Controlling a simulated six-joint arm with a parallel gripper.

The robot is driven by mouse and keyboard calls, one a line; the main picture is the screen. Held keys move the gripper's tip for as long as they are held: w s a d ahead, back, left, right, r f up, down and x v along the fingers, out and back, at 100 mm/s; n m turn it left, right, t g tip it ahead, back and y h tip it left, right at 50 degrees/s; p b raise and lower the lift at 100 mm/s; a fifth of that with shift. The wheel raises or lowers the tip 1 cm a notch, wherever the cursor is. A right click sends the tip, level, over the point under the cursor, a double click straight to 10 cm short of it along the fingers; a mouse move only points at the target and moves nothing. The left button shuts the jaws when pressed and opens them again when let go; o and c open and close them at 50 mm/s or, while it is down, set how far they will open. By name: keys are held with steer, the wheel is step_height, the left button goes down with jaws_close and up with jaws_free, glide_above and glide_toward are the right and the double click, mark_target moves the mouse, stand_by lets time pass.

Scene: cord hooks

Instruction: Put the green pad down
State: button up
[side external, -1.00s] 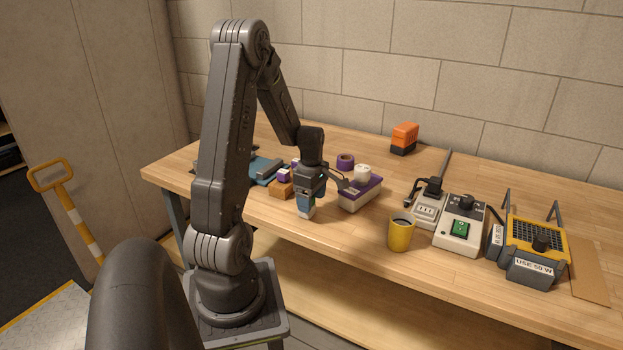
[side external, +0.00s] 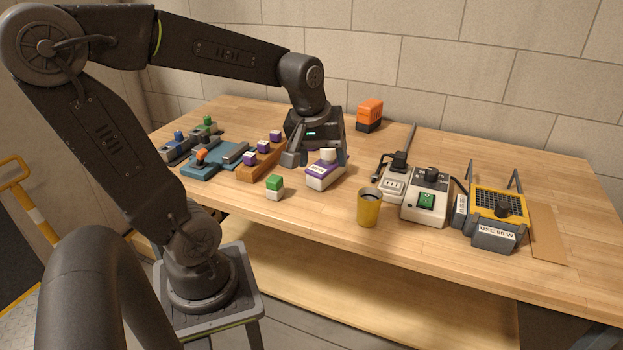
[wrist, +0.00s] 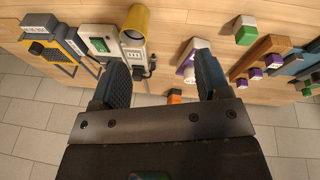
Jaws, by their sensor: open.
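The green pad (side external: 274,184) is the green top of a small white block, standing upright on the bench near its front edge, left of the purple-and-white box. In the wrist view the green pad (wrist: 246,32) is at the upper right, outside the jaws. My gripper (side external: 316,158) is open, behind and above the purple-and-white box, to the right of and farther back than the pad. In the wrist view my gripper (wrist: 161,72) shows its two dark fingers spread with nothing held between them.
The purple-and-white box (side external: 325,174) with a white knob is close by my fingers. A wooden rack (side external: 257,168) with purple-and-white blocks is to the left. A yellow cup (side external: 369,208) and a switch box (side external: 427,203) are to the right. Bench front is clear around the pad.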

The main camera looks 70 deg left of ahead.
steer(key=s+d+r+m+t, duration=0.1)
steer(key=s+d+m, duration=0.2)
steer(key=d+m, duration=0.2)
steer(key=s+d+r+m+t+h, duration=0.1)
steer(key=s+d+m, duration=0.2)
steer(key=d+m, duration=0.3)
stand_by(0.7)
